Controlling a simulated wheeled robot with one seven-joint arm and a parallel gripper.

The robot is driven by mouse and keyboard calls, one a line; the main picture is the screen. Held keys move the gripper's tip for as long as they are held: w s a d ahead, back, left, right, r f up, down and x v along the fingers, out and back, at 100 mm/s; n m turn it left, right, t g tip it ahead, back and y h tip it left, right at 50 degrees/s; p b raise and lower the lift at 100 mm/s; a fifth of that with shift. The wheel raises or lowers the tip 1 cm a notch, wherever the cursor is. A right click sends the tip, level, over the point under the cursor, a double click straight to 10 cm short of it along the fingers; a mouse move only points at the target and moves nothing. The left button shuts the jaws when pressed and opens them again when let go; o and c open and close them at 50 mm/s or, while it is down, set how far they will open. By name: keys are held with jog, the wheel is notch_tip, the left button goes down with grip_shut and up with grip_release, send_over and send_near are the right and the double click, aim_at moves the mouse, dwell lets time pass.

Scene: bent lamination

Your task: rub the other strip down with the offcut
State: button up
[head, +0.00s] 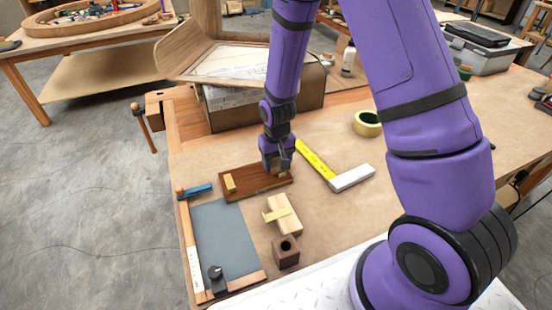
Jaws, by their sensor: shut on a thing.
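My gripper (279,168) points down over the right end of a dark brown wooden board (257,184). It is shut on a small tan piece, probably the offcut (283,174), which is mostly hidden by the fingers. The piece is at or just above the board's surface; I cannot tell if it touches. A small pale wooden piece (230,183) lies on the board's left end. I cannot make out separate strips on the board.
A pale block with a crosspiece (285,212) and a dark holed cube (286,252) stand in front. A grey mat (224,238) lies at left. A yellow and white square (346,179) lies close right of the board. A tape roll (367,123) and box (265,103) stand behind.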

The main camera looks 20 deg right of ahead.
jog(key=shift+r, duration=3)
jog(key=shift+a, duration=0.1)
